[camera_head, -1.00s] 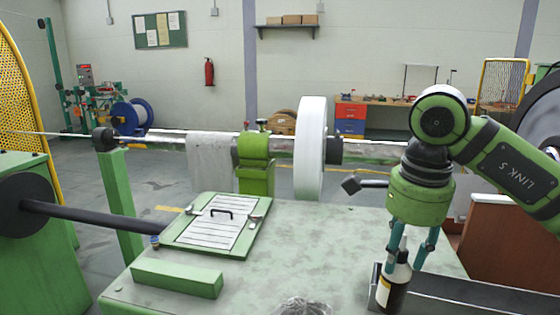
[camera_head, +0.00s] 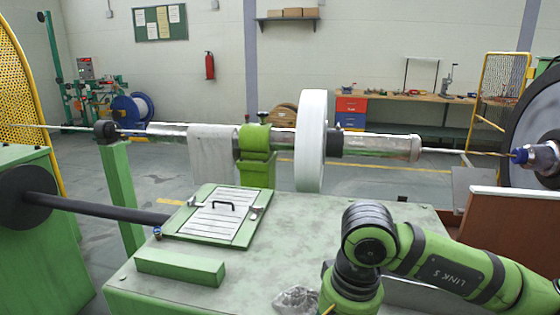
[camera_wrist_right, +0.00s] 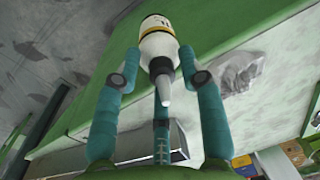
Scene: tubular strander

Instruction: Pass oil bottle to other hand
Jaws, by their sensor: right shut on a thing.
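The oil bottle (camera_wrist_right: 156,45) has a white nozzle and a dark and white labelled body. It shows in the right wrist view. My right gripper (camera_wrist_right: 156,66) is shut on it, with teal fingers on both sides and the nozzle pointing back toward the palm. In the head view my right forearm comes in from the right, and its gripper and the bottle are out of sight below the lower edge. My left gripper is in neither view.
The green bench (camera_head: 290,225) carries a lidded panel (camera_head: 214,215), a green block (camera_head: 180,267) and a crumpled clear rag or bag (camera_head: 297,300), which also shows in the right wrist view (camera_wrist_right: 240,73). A shaft with a white disc (camera_head: 311,140) runs behind. The bench's middle is clear.

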